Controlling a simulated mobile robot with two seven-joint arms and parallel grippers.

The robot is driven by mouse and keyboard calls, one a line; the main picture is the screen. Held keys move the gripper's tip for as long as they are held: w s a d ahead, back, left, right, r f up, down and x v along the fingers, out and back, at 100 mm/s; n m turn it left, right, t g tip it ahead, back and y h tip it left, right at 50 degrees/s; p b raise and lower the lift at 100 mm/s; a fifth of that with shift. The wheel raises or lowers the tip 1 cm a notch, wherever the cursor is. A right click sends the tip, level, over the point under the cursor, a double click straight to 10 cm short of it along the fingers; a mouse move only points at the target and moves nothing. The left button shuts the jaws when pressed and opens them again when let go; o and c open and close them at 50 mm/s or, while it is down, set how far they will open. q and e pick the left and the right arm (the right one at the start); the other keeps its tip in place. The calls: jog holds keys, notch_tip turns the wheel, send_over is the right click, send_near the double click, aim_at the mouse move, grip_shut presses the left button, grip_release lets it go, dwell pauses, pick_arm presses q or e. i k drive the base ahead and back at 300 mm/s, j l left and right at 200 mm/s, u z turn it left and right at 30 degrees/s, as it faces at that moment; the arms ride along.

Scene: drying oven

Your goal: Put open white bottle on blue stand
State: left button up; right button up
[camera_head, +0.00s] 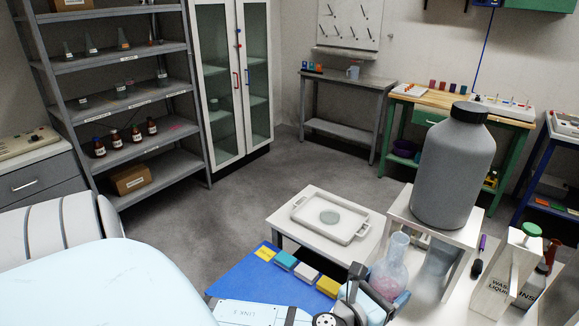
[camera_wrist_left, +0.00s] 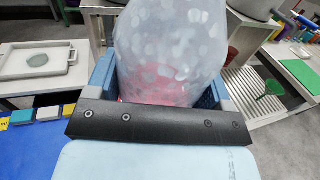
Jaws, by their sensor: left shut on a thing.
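A translucent whitish bottle (camera_head: 393,262), flask-shaped with an open narrow neck and pink contents low inside, stands upright in my left gripper (camera_head: 378,292). In the left wrist view the bottle (camera_wrist_left: 168,45) fills the space between the blue finger pads of the left gripper (camera_wrist_left: 163,88), which is shut on it. Its lower part is partly hidden by the gripper. No separate blue stand is clear; a flat blue surface (camera_head: 232,287) lies left of the gripper and also shows in the left wrist view (camera_wrist_left: 35,150). My right gripper is not in view.
A large grey capped container (camera_head: 453,170) stands on a white stand (camera_head: 403,203) behind the bottle. A wash-liquid bottle (camera_head: 497,283) and a screwdriver (camera_head: 479,258) are at right. A white tray (camera_head: 300,218) with a round disc is behind the blue surface. Coloured blocks (camera_head: 306,273) line its edge.

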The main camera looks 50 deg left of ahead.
aim_at(267, 299)
jog(key=k+j, duration=0.1)
jog(key=j, duration=0.55)
jog(key=k+j, duration=0.1)
jog(key=j, duration=1.2)
jog(key=k+j, duration=0.15)
jog(key=j, duration=0.55)
